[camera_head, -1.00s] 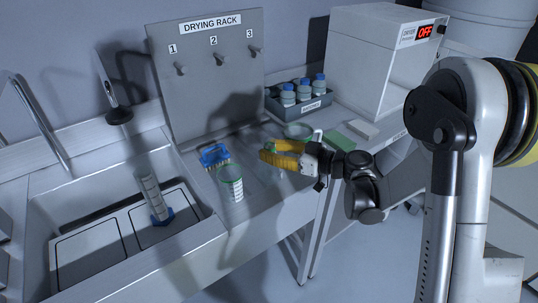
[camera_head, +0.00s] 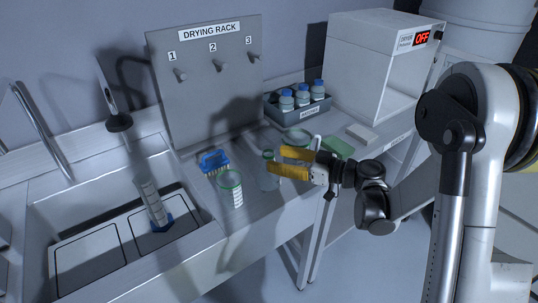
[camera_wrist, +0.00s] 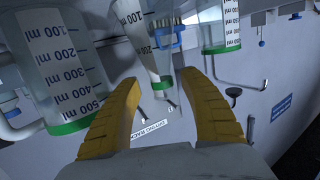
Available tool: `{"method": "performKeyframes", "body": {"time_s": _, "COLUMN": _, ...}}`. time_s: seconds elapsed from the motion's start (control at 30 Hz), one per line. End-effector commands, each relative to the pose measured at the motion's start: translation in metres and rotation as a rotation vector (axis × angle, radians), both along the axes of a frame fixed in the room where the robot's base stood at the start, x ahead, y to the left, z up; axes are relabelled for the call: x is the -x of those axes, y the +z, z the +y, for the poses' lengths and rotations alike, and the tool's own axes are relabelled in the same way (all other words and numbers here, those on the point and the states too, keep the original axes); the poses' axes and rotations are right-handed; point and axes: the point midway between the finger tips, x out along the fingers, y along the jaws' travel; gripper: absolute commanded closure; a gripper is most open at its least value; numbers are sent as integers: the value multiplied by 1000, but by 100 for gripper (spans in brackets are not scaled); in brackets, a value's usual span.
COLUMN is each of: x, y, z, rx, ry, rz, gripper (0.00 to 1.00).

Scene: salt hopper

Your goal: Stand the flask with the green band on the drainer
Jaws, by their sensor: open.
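A clear flask with a green band (camera_head: 269,177) stands on the worktop, right of a glass beaker with a green rim (camera_head: 231,190). My gripper (camera_head: 279,163) is open, with its yellow fingers close to the flask's upper part. In the wrist view the flask (camera_wrist: 148,42) appears upside down, its green band (camera_wrist: 162,83) near the neck and between my open fingers (camera_wrist: 158,90). I cannot tell whether the fingers touch it. I cannot tell for certain which surface is the drainer; two pale panels (camera_head: 92,258) lie in the sink area.
A graduated cylinder (camera_head: 151,204) with a blue foot stands in the sink area. A blue brush (camera_head: 214,161) lies behind the beaker. Another glass vessel (camera_head: 297,139), a green block (camera_head: 338,148) and a tray of blue-capped bottles (camera_head: 300,108) are behind my gripper. The drying rack (camera_head: 207,85) has empty pegs.

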Motion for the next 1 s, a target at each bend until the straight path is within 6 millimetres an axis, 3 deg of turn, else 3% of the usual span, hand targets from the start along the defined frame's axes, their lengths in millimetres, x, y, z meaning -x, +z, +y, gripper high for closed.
{"method": "performKeyframes", "body": {"time_s": 0.2, "x": 24, "y": 10, "z": -45, "rx": 0, "ry": -4, "rz": 0, "gripper": 49}}
{"method": "performKeyframes", "body": {"time_s": 0.43, "x": 40, "y": 13, "z": -72, "rx": 0, "ry": -2, "rz": 1, "gripper": 49}}
{"method": "performKeyframes", "body": {"time_s": 0.63, "x": 44, "y": 14, "z": -74, "rx": 8, "ry": -2, "rz": 20, "gripper": 49}}
{"method": "performKeyframes", "body": {"time_s": 0.77, "x": 51, "y": 21, "z": -65, "rx": 56, "ry": -30, "rz": 138, "gripper": 49}}
{"method": "performKeyframes", "body": {"time_s": 0.87, "x": 66, "y": 29, "z": -58, "rx": 126, "ry": -90, "rz": 295, "gripper": 49}}
{"method": "performKeyframes", "body": {"time_s": 1.0, "x": 101, "y": 37, "z": -58, "rx": 240, "ry": -230, "rz": 507, "gripper": 49}}
